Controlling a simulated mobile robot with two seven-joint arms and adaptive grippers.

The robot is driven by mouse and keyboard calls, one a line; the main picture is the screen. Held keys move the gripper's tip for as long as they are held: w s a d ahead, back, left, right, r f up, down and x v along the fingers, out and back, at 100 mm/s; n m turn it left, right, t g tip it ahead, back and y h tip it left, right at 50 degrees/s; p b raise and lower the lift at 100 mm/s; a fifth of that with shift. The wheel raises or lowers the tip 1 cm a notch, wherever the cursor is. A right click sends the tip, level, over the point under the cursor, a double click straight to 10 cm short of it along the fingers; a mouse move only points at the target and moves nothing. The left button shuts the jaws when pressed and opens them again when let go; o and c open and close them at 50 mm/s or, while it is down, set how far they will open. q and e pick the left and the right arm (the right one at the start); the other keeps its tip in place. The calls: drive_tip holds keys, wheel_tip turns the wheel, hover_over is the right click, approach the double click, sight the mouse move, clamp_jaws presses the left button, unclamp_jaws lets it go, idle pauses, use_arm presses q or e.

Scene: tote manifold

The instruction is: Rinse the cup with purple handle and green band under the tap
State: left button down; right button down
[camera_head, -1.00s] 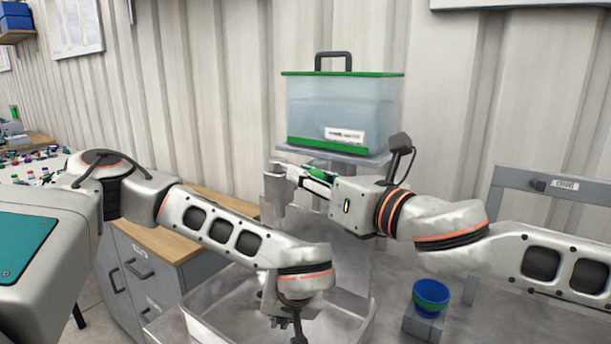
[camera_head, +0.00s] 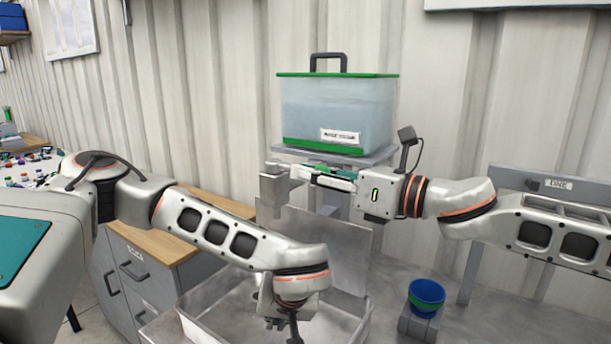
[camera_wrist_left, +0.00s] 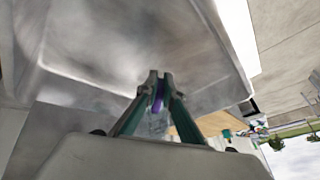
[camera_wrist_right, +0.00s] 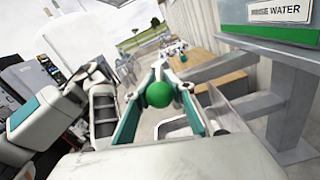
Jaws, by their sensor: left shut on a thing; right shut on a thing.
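My left gripper (camera_wrist_left: 160,85) is shut on a narrow purple piece (camera_wrist_left: 157,97), apparently the cup's purple handle. The cup's body and green band cannot be made out. In the head view this gripper (camera_head: 278,322) points down over the metal basin, partly hidden by its own wrist. My right gripper (camera_wrist_right: 158,75) is shut on a round green knob (camera_wrist_right: 159,94). In the head view it (camera_head: 300,173) reaches left below the water tote (camera_head: 336,112), beside a grey metal block (camera_head: 272,190). The tap spout cannot be told clearly.
A drawer cabinet with a wooden top (camera_head: 150,262) is at left. A labelled grey frame (camera_head: 510,177) stands at right.

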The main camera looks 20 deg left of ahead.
drive_tip(key=shift+w+d+g, duration=0.1)
drive_tip(key=shift+w+g, duration=0.1)
drive_tip(key=shift+g, duration=0.1)
drive_tip(key=c, duration=2)
unclamp_jaws()
use_arm(q)
drive_tip(key=shift+d, duration=0.1)
use_arm(e)
drive_tip(key=shift+o, duration=1.1)
drive_tip(key=shift+d, duration=0.15)
drive_tip(key=s+d, duration=0.1)
drive_tip(key=d, duration=1.1)
drive_tip(key=shift+s, duration=0.3)
drive_tip(key=shift+a, duration=0.1)
